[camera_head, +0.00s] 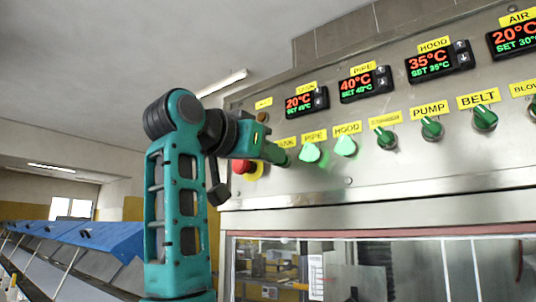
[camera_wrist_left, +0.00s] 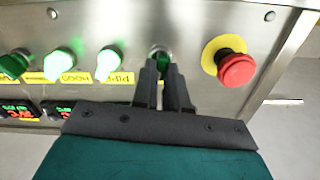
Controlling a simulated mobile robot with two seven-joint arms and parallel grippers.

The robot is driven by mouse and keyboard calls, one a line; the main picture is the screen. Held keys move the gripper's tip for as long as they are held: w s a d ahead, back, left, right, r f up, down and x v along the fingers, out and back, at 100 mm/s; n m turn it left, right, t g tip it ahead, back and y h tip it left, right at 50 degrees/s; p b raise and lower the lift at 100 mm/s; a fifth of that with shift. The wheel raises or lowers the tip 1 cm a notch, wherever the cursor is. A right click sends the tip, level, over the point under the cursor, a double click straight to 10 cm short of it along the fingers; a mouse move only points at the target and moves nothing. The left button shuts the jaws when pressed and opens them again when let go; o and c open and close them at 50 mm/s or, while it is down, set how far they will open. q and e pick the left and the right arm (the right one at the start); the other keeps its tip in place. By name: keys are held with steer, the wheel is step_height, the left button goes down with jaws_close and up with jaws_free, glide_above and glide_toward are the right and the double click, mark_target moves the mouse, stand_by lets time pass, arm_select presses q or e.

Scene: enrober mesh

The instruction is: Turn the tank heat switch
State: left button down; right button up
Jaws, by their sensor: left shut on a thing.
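The tank heat switch (camera_head: 287,160) is a green knob at the left end of the switch row, under the tank label and mostly hidden by my left gripper (camera_head: 278,154). In the left wrist view, which is upside down, the switch (camera_wrist_left: 160,51) shows dark green between the fingertips of my left gripper (camera_wrist_left: 164,68). The fingers are shut on it. The knob looks unlit, and its exact angle is hidden. The tank display (camera_head: 304,101) shows 20°C in red above a green set value. My right gripper is not in view.
A red emergency button (camera_wrist_left: 236,69) on a yellow disc sits close beside the switch. The lit pipe knob (camera_head: 310,153) and hood knob (camera_head: 345,146) are on the other side. Several darker knobs, including the pump knob (camera_head: 432,128), continue right. A window (camera_head: 380,265) lies below.

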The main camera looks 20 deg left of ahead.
arm_select(q)
steer(key=shift+m, duration=1.9)
steer(key=shift+d, duration=0.1)
steer(key=c, duration=1.2)
jaws_free()
steer(key=shift+o, duration=0.2)
steer(key=shift+s, duration=0.1)
steer(key=b+v, duration=0.2)
steer(key=v, duration=1.1)
